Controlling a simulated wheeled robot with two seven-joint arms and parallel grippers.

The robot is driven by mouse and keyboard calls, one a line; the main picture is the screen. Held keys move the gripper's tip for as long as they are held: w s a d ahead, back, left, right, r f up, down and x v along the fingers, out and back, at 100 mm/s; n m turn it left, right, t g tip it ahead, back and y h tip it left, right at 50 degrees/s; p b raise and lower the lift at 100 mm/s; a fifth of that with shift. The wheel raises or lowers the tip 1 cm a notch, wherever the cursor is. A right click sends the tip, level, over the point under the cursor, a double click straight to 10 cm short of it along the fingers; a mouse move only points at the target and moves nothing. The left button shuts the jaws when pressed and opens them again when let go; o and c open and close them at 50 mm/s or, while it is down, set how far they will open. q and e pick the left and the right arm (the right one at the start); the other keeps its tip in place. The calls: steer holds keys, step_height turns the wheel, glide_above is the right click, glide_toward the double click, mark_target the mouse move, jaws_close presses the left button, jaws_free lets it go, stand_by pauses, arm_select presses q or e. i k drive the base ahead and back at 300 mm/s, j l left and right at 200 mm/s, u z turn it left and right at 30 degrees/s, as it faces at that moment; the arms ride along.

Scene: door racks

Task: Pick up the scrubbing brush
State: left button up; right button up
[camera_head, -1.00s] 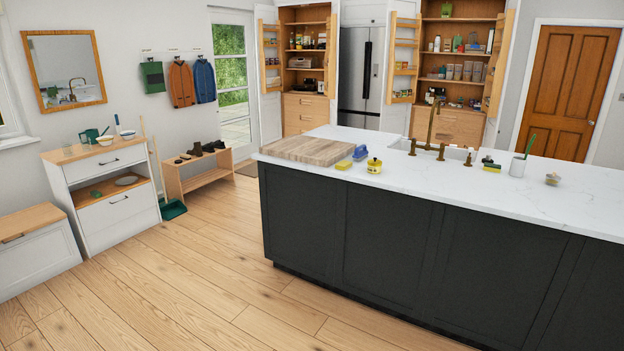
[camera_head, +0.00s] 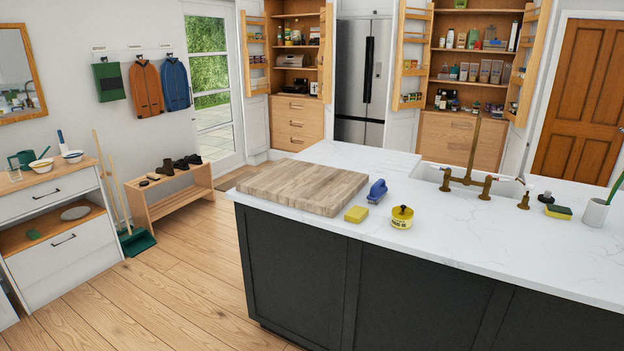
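A blue scrubbing brush (camera_head: 377,190) lies on the white island worktop (camera_head: 440,235), just right of the wooden chopping board (camera_head: 303,187). A yellow sponge (camera_head: 356,214) and a round yellow tin (camera_head: 402,217) sit in front of it, apart from it. A white cup (camera_head: 596,212) with a green handle sticking out stands at the far right of the worktop. Neither of my grippers shows in the head view.
A brass tap (camera_head: 472,165) and sink stand behind the brush to the right. A small dark item and a sponge (camera_head: 558,211) lie near the cup. Open wooden floor (camera_head: 150,290) lies left of the dark island (camera_head: 300,285). A white dresser (camera_head: 60,235) stands at the left.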

mark_target(378, 190)
steer(key=i, duration=1)
steer(key=i+j+z, duration=0.1)
steer(key=i, duration=0.9)
